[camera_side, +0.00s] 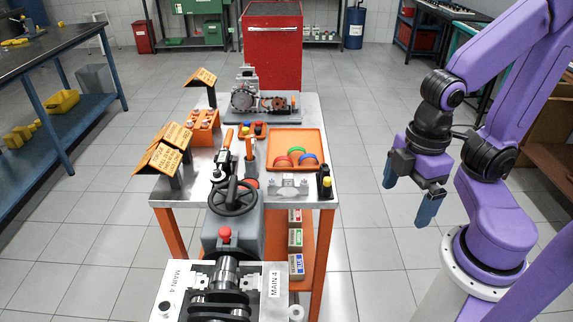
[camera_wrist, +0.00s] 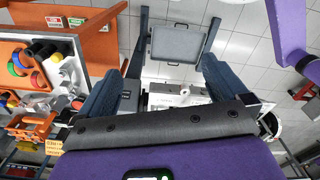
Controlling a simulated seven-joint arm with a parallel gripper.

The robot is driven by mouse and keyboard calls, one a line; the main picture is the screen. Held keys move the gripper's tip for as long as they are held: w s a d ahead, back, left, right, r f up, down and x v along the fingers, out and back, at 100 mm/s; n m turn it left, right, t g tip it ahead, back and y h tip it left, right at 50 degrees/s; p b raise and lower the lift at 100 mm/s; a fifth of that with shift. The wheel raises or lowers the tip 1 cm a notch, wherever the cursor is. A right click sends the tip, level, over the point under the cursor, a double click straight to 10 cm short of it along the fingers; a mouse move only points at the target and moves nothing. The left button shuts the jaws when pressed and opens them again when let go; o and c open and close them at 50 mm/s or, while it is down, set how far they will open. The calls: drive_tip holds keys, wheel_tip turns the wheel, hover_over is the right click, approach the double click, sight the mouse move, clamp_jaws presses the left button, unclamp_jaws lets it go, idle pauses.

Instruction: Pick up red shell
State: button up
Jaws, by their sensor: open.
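The red shell (camera_side: 283,161) is a small curved half-ring. It lies in the orange tray (camera_side: 327,142) on the metal worktable, at the left of a green shell (camera_side: 297,149) and a blue shell (camera_side: 309,158). In the wrist view, the red shell (camera_wrist: 38,80) shows small at the left edge, near the green and blue ones. My gripper (camera_side: 408,189) is open and empty, right of the table over the floor, well apart from the tray. Its two blue fingers (camera_wrist: 162,66) stand wide apart in the wrist view.
A white block (camera_side: 289,186) and dark bottles with a yellow cap (camera_side: 325,183) stand by the tray's front edge. A handwheel (camera_side: 232,198) and orange signs (camera_side: 165,150) are further left. The floor between my gripper and the table is clear.

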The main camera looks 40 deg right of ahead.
idle(0.4)
drive_tip(key=c, duration=0.9)
drive_tip(key=w+a+r+m, duration=0.1)
drive_tip(key=w+a+m, duration=0.1)
drive_tip(key=w+m, duration=0.35)
drive_tip(key=w+a+r+m, duration=0.1)
drive_tip(key=w+a+m, duration=0.2)
drive_tip(key=w+m, duration=1.2)
drive_tip(key=w, duration=0.6)
drive_tip(key=m, duration=1.9)
hover_over(283, 157)
wheel_tip(283, 157, down, 5)
wheel_tip(283, 157, down, 17)
drive_tip(key=shift+s+r, duration=0.1)
